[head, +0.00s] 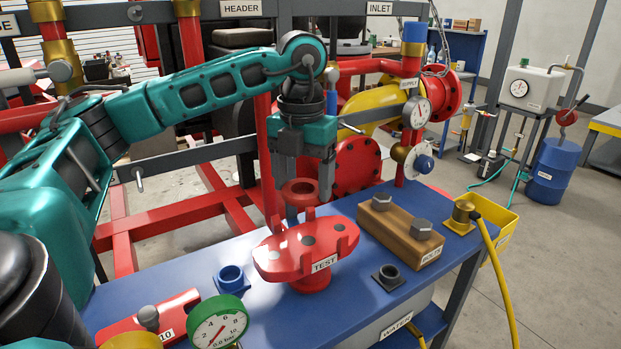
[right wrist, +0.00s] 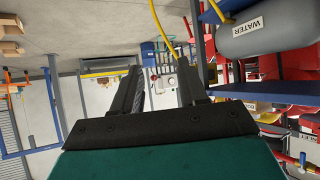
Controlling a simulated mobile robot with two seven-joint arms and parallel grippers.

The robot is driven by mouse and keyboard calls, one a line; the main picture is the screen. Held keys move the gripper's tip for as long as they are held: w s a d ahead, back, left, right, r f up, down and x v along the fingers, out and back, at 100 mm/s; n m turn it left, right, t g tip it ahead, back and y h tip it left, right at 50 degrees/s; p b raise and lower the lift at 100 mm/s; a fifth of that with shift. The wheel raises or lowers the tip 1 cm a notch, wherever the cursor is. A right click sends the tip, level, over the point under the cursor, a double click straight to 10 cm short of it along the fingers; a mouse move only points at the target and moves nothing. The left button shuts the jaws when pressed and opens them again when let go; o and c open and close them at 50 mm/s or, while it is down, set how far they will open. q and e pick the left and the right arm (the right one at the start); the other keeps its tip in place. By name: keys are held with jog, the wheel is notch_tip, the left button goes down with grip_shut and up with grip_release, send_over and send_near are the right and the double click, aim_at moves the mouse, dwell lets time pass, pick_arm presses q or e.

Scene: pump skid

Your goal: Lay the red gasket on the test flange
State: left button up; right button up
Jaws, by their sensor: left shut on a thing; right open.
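The red gasket (head: 299,187) is a thick ring between the fingertips of my left gripper (head: 304,185). My left gripper is shut on it, pointing down, and holds it above the back part of the test flange (head: 282,262). The flange is a red oval plate labelled TEST, with dark round spots on top and small upright lugs at its edge. Whether the gasket is fully clear of the flange is hard to tell, as a fingertip covers part of the gap. My right gripper (right wrist: 162,85) is open and empty in the right wrist view, away from the flange.
On the blue bench (head: 190,245) stand a blue ring fitting (head: 231,280), a black fitting (head: 388,277), a wooden bolt block (head: 395,232) and a pressure gauge (head: 218,322). A yellow hose (head: 493,255) runs down at the right. Red pipework (head: 357,165) stands close behind my left gripper.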

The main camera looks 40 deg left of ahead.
aim_at(307, 186)
pick_arm(q)
jog(key=shift+w+d, duration=0.15)
jog(key=shift+w, duration=0.45)
jog(key=shift+s+f+b, duration=0.15)
jog(key=shift+f+b, duration=0.4)
jog(key=shift+f, duration=0.05)
jog(key=shift+f+b, duration=0.65)
jog(key=shift+f, duration=0.1)
jog(key=shift+f+b, duration=0.75)
jog(key=shift+f, duration=0.1)
jog(key=shift+f+b, duration=0.45)
jog(key=shift+f, duration=0.35)
pick_arm(e)
jog(key=f, duration=0.1)
jog(key=w+a+f, duration=0.1)
jog(key=shift+w+a+f, duration=0.15)
jog(key=shift+f, duration=0.25)
jog(key=shift+r, duration=0.15)
